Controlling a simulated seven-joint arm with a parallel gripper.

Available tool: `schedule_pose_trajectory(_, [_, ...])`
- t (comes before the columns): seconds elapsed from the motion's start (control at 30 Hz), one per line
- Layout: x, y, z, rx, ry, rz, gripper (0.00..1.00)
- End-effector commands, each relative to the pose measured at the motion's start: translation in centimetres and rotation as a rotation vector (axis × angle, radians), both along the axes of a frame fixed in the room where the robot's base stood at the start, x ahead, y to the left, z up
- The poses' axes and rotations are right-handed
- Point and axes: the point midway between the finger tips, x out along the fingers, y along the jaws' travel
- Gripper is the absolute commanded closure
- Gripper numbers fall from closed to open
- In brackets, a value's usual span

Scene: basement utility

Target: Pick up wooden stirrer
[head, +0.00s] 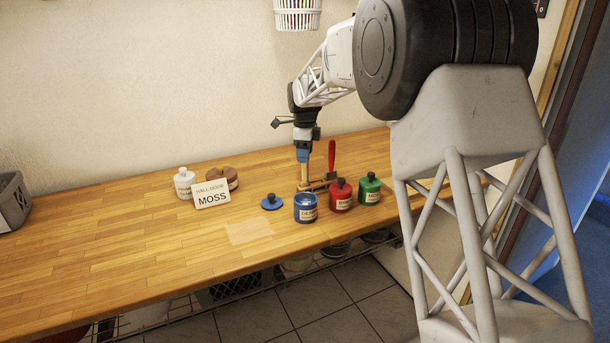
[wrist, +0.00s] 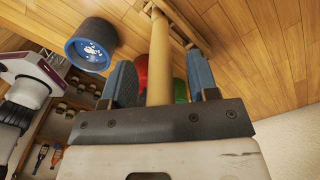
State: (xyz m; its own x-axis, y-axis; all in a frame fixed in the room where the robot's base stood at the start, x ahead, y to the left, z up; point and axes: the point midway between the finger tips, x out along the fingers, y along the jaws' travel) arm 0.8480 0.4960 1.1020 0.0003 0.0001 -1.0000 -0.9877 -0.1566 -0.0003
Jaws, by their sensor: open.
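The wooden stirrer (head: 304,174) is a pale stick standing upright at a small wooden rack (head: 321,184) on the workbench. My gripper (head: 303,157) is above it, pointing down, with the stick's upper part at its fingers. In the wrist view the stirrer (wrist: 159,50) runs between the two blue fingers of my gripper (wrist: 160,66). The fingers are open, with a visible gap on each side of the stick. The stick's end near the palm is partly hidden by the gripper's dark plate.
An open blue jar (head: 306,214), a red jar (head: 341,200) and a green jar (head: 369,194) stand close in front. A red-handled tool (head: 332,156) stands beside the stirrer.

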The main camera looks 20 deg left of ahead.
Motion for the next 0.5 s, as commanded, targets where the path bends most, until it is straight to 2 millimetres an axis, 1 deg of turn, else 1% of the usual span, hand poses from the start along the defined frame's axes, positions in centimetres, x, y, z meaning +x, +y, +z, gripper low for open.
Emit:
schedule_pose_trajectory(0.17, [0.00, 0.00, 0.00, 0.000, 0.000, 0.000, 0.46])
schedule_pose_trajectory(0.2, [0.00, 0.00, 0.00, 0.000, 0.000, 0.000, 0.49])
schedule_pose_trajectory(0.47, [0.00, 0.00, 0.01, 0.000, 0.000, 0.000, 0.89])
schedule_pose_trajectory(0.5, [0.00, 0.00, 0.01, 0.000, 0.000, 0.000, 0.95])
